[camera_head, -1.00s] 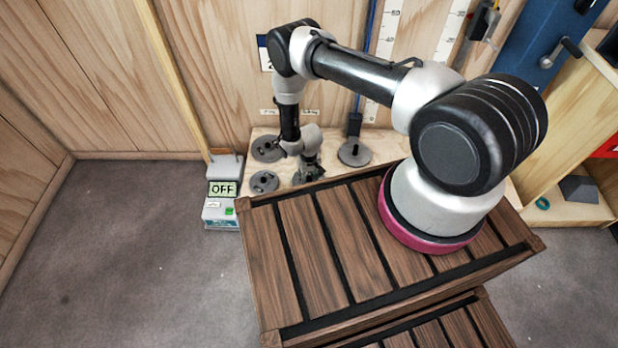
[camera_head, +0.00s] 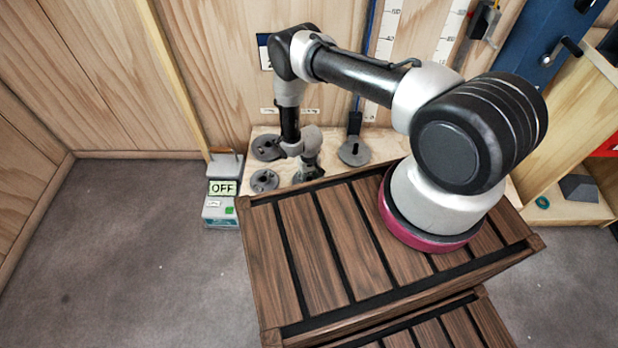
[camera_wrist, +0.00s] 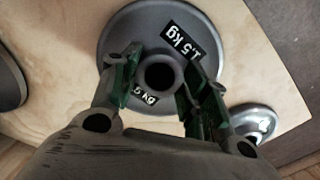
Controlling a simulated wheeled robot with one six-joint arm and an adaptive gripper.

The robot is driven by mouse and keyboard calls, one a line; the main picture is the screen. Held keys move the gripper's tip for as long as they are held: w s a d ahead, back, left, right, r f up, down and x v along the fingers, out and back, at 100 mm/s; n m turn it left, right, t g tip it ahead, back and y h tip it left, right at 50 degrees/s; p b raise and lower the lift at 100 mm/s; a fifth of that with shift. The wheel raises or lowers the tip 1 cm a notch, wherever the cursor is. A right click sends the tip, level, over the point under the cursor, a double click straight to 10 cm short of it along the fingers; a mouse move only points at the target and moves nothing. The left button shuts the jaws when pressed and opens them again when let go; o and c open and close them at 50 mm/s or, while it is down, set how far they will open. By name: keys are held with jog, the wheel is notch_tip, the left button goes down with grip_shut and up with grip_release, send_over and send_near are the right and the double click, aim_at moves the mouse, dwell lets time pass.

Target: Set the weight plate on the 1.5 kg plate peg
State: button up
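The weight plate (camera_wrist: 120,35) is a grey disc with a raised round hub and black labels, one reading 1.5 kg. It shows in the wrist view, over or on the light wooden board. My gripper (camera_wrist: 161,62) has one green-padded finger on each side of the hub. The pads are at or very near its sides, and I cannot tell whether they press on it. In the head view my gripper (camera_head: 308,172) is low at the board, behind the crate edge, and the plate beneath it is mostly hidden. I cannot make out a peg.
Other grey plates (camera_head: 267,148) (camera_head: 264,181) lie on the board to the left, another (camera_head: 354,153) to the right. A small silver disc (camera_wrist: 254,122) is beside the labelled plate. A slatted wooden crate (camera_head: 340,250) stands in front.

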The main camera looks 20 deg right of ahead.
jog(key=shift+o, duration=0.2)
notch_tip(320, 180, up, 11)
dwell(1.1)
dwell(0.5)
